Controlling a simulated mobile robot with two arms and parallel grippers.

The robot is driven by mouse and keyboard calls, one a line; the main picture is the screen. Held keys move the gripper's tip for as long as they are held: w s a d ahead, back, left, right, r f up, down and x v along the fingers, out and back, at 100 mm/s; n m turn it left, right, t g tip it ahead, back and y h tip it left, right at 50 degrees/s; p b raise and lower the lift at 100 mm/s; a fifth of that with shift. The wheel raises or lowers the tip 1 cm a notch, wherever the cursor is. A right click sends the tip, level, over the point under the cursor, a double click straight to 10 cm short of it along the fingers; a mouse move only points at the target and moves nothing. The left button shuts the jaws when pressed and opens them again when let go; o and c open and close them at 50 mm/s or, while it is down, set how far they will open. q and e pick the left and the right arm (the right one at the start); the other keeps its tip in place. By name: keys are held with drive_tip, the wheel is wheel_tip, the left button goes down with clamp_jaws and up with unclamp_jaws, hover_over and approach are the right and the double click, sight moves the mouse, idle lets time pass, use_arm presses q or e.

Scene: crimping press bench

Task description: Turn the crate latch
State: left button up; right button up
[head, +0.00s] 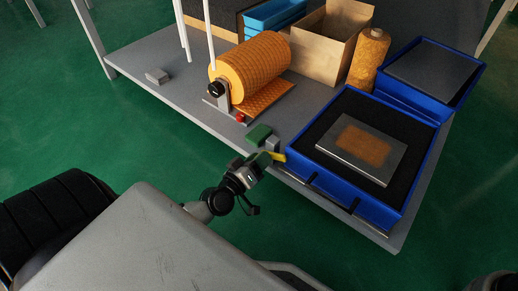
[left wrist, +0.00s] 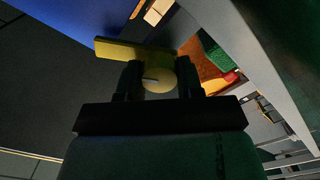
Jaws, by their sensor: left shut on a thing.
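The yellow crate latch (head: 277,156) is at the left front corner of the blue crate (head: 384,223). In the left wrist view the latch (left wrist: 117,49) has a round hub with a flat handle reaching to the upper left. My left gripper (head: 262,163) is at the latch, beside the bench's front edge. In the left wrist view the left gripper's fingers (left wrist: 158,80) stand on either side of the hub, shut on it. In the head view the gripper hides part of the latch. My right gripper is not in view.
The crate holds black foam and a metal plate (head: 341,149) with an orange patch. A green block (head: 259,134) and a grey block (head: 272,145) are close behind my left gripper. An orange roller (head: 262,66) stands farther back. The bench's left front is mostly clear.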

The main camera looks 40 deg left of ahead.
use_arm(q)
drive_tip(key=n, duration=0.2)
drive_tip(key=shift+n, duration=0.4)
drive_tip(key=n, duration=0.3)
drive_tip(key=shift+a+f+n+p, duration=0.1)
drive_tip(key=shift+f+n+p, duration=0.05)
drive_tip(key=shift+n+p, duration=0.15)
drive_tip(key=n, duration=0.6)
drive_tip(key=shift+f, duration=0.2)
drive_tip(key=shift+n, duration=0.3)
drive_tip(key=o, duration=0.9)
drive_tip(key=shift+s, duration=0.1)
